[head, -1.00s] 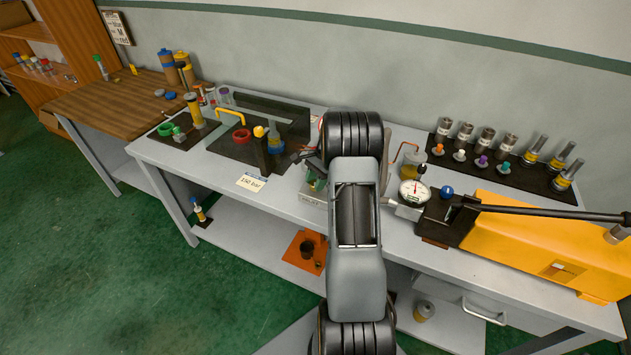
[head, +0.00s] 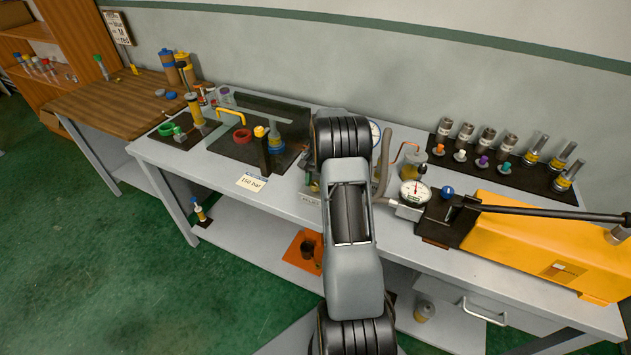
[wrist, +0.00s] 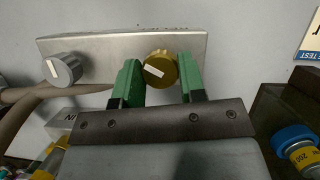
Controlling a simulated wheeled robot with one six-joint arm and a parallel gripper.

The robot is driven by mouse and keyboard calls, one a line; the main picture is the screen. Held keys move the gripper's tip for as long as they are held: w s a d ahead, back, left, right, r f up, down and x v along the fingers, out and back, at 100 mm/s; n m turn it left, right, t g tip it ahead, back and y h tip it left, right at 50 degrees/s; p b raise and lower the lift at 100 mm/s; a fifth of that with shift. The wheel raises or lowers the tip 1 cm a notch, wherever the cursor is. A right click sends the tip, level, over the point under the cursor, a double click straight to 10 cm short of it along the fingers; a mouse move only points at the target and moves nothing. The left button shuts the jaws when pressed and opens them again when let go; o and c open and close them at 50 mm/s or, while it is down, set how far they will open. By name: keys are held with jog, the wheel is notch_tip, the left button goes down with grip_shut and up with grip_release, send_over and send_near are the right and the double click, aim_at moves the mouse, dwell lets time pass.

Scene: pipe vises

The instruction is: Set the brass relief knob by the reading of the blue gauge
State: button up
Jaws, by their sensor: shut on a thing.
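The brass relief knob (wrist: 158,67) sits on a metal panel (wrist: 110,47) in the wrist view. Its white pointer mark is tilted, higher at the left end. My gripper (wrist: 158,72) has its green fingers on either side of the knob and is shut on it. In the head view my arm hides the knob and my gripper. A gauge with a blue rim (head: 375,133) peeks out to the right of my arm; its needle cannot be read.
A silver knob (wrist: 64,69) sits left of the brass one on the panel. A card reading 150 bar (head: 252,183) lies at the bench's front edge. A yellow pump (head: 540,245) with a long black handle (head: 550,211) fills the right. Sockets stand on a dark mat behind.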

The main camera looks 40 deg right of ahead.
dwell(0.4)
jog(key=o, duration=0.9)
jog(key=v, duration=1.3)
jog(key=shift+r+b, duration=0.3)
jog(key=shift+r, duration=0.1)
jog(key=shift+w+d, duration=0.1)
